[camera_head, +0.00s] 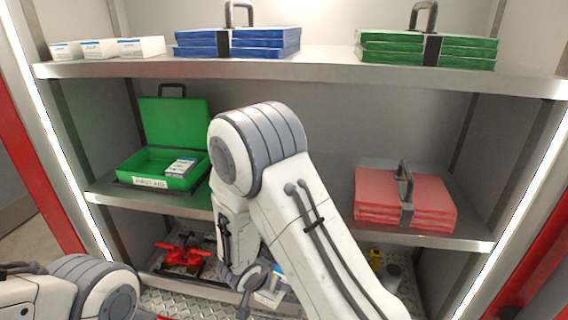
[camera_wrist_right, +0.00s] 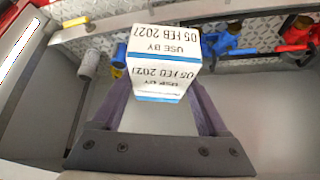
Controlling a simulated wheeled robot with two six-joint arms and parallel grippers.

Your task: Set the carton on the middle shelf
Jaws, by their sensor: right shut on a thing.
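The carton (camera_wrist_right: 160,62) is a small white box with blue edges and a "USE BY 05 FEB 2027" label. My right gripper (camera_wrist_right: 160,92) is shut on it, one dark finger on each side. In the head view the carton (camera_head: 268,298) is low in the middle, at the level of the bottom shelf, partly hidden by my right arm. The middle shelf (camera_head: 468,238) is a metal shelf above it; my right arm hides its centre. My left arm shows at the lower left, but its gripper is out of view.
On the middle shelf, an open green first aid box (camera_head: 150,180) holding a small white pack (camera_head: 181,167) stands left and a red case (camera_head: 400,205) right. The top shelf (camera_head: 330,65) carries cartons and blue and green cases. Red valve-like fittings (camera_head: 183,252) sit on the bottom.

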